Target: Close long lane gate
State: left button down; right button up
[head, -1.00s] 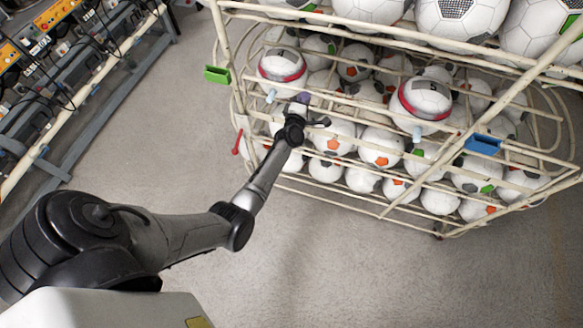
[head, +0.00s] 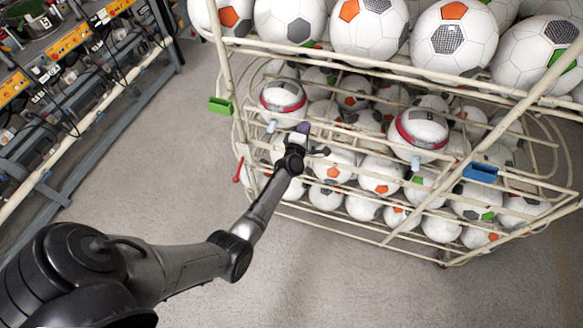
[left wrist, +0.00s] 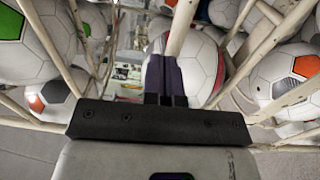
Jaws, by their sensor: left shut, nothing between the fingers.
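A cream wire rack (head: 390,240) full of white balls fills the right half of the head view. My left gripper (head: 303,128) is at the rack's front, beside a red-banded ball marked 1 (head: 283,97). In the left wrist view its dark purplish fingers (left wrist: 163,75) are together and empty, close to a cream rail (left wrist: 182,28) and a ball (left wrist: 200,65) behind. I cannot tell whether they touch the rail. A red handle (head: 238,170), a green tab (head: 220,105) and a blue tab (head: 481,172) sit on the rack. I cannot tell which part is the long lane gate.
A second red-banded ball marked 5 (head: 418,132) sits farther right. Larger balls (head: 465,38) lie on the upper tier above the gripper. A grey-framed bench with orange panels (head: 68,50) stands at the left. The floor (head: 330,285) in front of the rack is clear.

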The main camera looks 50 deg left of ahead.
pick_arm(q)
jog(key=r+p+v, duration=0.1)
jog(key=r+v, duration=0.1)
jog(key=v, duration=1)
jog(key=shift+s+d+r, duration=0.25)
jog(key=shift+s+r, duration=0.05)
jog(key=shift+s, duration=0.05)
pick_arm(e)
jog(key=shift+s+d+r, duration=0.2)
jog(key=shift+s+r, duration=0.05)
jog(key=shift+r, duration=0.25)
jog(key=shift+s+d+r, duration=0.15)
jog(key=shift+s+r, duration=0.05)
jog(key=shift+r, duration=0.25)
